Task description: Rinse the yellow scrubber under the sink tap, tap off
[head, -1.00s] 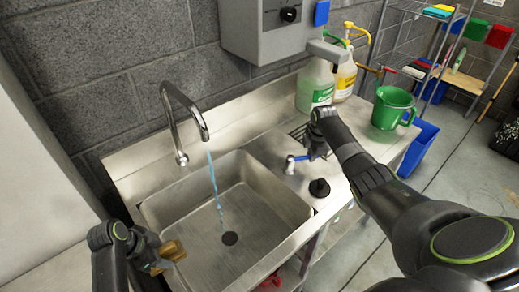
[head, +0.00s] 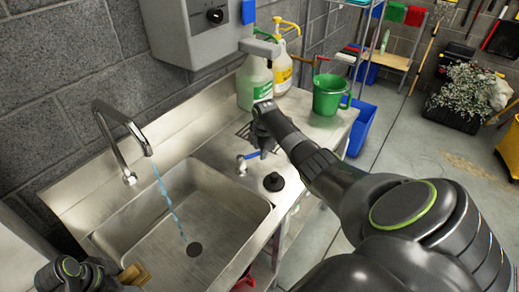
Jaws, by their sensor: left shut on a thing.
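The yellow scrubber (head: 136,274) shows as a brownish-yellow block at the bottom left. My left gripper (head: 122,276) is shut on it at the sink's near left corner, apart from the water stream. The steel sink basin (head: 230,203) has a curved tap (head: 110,124) at its left back, and a thin blue stream of water (head: 168,197) runs from it toward the drain. The blue-handled tap lever (head: 251,155) is on the counter right of the basin. My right gripper (head: 262,148) is beside the lever; its fingers are mostly hidden, so touch and opening are unclear.
A black plug (head: 273,182) stands on the counter right of the basin. Behind are a white jug (head: 254,84), a yellow-topped bottle (head: 282,72) and a green pitcher (head: 328,95). A blue bin (head: 361,127) is beyond the counter's right end. The grey floor at right is largely open.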

